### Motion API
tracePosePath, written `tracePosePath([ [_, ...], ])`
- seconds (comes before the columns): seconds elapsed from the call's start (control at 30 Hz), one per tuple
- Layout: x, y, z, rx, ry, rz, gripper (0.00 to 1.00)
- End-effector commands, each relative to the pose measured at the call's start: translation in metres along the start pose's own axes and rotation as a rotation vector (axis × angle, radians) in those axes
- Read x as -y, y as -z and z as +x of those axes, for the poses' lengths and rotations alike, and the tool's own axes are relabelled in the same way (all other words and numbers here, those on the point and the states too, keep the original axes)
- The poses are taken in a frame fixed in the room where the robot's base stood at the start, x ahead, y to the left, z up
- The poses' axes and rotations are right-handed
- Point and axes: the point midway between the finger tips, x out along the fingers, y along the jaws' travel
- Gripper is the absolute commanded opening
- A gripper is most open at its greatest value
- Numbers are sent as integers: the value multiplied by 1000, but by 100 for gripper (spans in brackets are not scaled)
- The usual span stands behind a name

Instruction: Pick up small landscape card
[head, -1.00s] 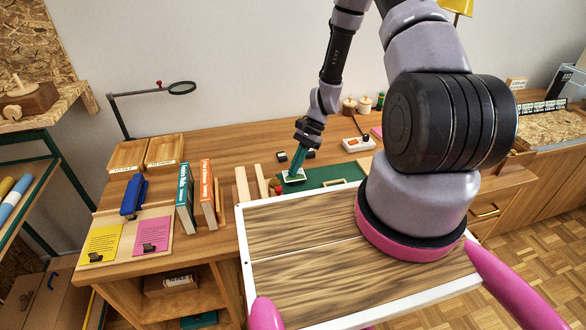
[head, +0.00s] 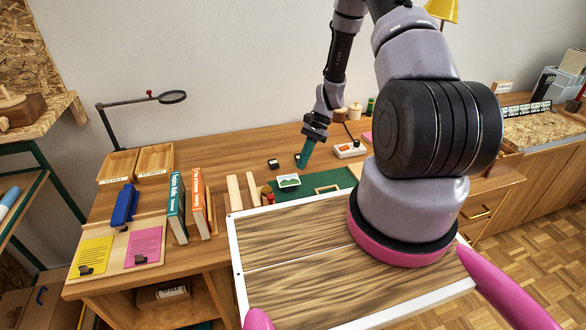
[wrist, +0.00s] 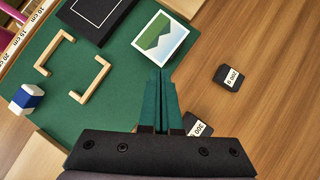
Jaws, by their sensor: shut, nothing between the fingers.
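The small landscape card (head: 288,182) lies on the green mat (head: 340,179) near its left edge. In the wrist view the card (wrist: 161,39), white-bordered with green hills, lies flat just beyond my fingertips. My gripper (head: 303,163) is to the right of the card and farther back in the head view. In the wrist view my gripper (wrist: 161,72) has its green fingers together with nothing between them. The fingertips appear close to the card's lower edge; I cannot tell whether they touch it.
Black weights lie on the wood beside the mat, one labelled 200 g (wrist: 229,78) and another (wrist: 197,127) partly hidden by my gripper. Wooden corner pieces (wrist: 90,75), a blue-white eraser (wrist: 26,98) and a black framed panel (wrist: 97,15) are on the mat.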

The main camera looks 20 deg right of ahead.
Motion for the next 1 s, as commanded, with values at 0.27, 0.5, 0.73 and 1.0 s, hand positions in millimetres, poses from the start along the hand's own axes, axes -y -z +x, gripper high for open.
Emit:
tracePosePath([
  [0.27,0,39,-26,0,0,0,0],
  [0.5,0,33,-50,-93,-5,8,0],
  [0.73,-6,10,-82,-286,17,41,0],
  [1.0,-8,14,-67,-317,23,53,0],
])
